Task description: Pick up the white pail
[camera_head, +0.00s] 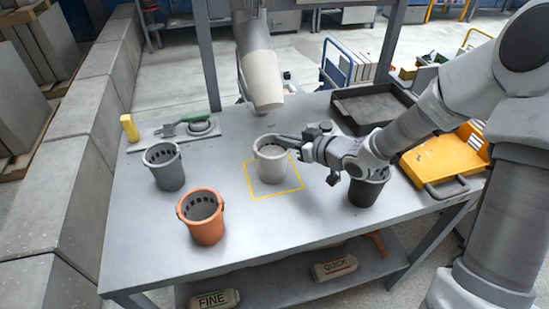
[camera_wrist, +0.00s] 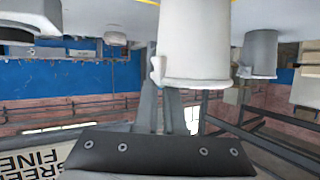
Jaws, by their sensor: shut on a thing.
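The white pail (camera_head: 271,163) stands upright at the yellow square outline in the middle of the grey table. My gripper (camera_head: 287,143) comes from the right and is shut on the pail's right side near the rim. In the wrist view the white pail (camera_wrist: 196,40) looks upside down, and the fingers (camera_wrist: 158,75) meet it by its rim and a small lug. I cannot tell whether its base touches the table.
A grey pail (camera_head: 165,169) and an orange pail (camera_head: 206,221) stand left; a black pail (camera_head: 366,190) stands right, under my arm. A pale spout (camera_head: 262,80) hangs behind the white pail. A black tray (camera_head: 372,107) and yellow tray (camera_head: 440,165) lie right.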

